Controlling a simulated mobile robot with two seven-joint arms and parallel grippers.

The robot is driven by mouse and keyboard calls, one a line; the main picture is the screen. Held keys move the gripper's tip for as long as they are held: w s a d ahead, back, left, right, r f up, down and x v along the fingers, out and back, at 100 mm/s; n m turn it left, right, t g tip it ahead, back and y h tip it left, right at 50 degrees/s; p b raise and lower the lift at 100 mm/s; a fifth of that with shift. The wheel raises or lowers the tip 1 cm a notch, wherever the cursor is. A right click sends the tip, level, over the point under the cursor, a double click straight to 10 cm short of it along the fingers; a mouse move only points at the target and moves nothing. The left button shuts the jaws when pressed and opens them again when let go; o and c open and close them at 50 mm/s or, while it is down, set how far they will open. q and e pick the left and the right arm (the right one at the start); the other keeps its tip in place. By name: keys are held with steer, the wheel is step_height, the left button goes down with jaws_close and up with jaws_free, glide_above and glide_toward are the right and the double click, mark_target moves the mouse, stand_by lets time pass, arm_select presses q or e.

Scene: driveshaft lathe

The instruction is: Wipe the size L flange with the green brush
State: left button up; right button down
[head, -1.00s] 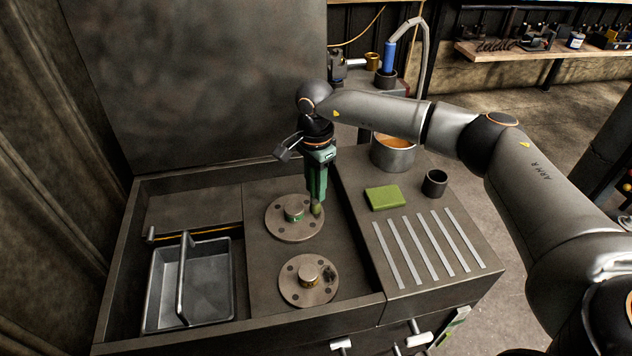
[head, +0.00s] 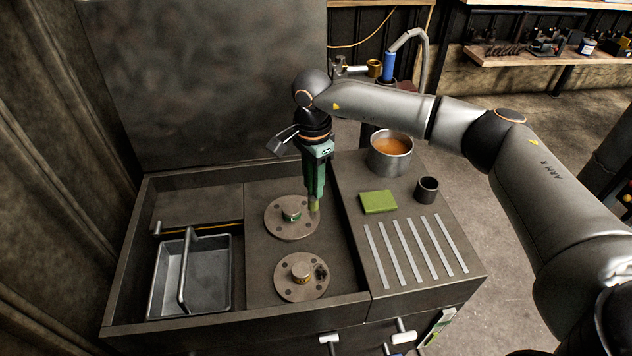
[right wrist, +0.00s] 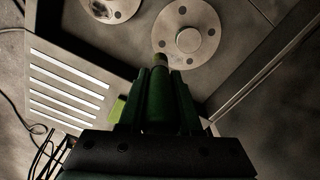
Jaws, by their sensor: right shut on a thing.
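Two round steel flanges lie on the bench's sunken panel. The back flange (head: 279,226) has a hub with a green band and looks slightly larger; I cannot read any size mark. My right gripper (head: 313,196) is shut on the green brush (head: 314,207), pointing down at the right edge of the back flange. In the right wrist view the brush tip (right wrist: 160,60) is beside that flange (right wrist: 186,22); contact is unclear. My left gripper is not in view.
A green pad (head: 379,202), a dark cup (head: 427,189) and a metal pot of orange liquid (head: 391,163) stand on the right-hand worktop. A grey tray with a handle (head: 218,275) sits at the left. Raised bench walls surround the flanges.

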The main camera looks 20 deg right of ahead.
steer(key=shift+r+p, duration=0.55)
steer(key=shift+r, duration=0.55)
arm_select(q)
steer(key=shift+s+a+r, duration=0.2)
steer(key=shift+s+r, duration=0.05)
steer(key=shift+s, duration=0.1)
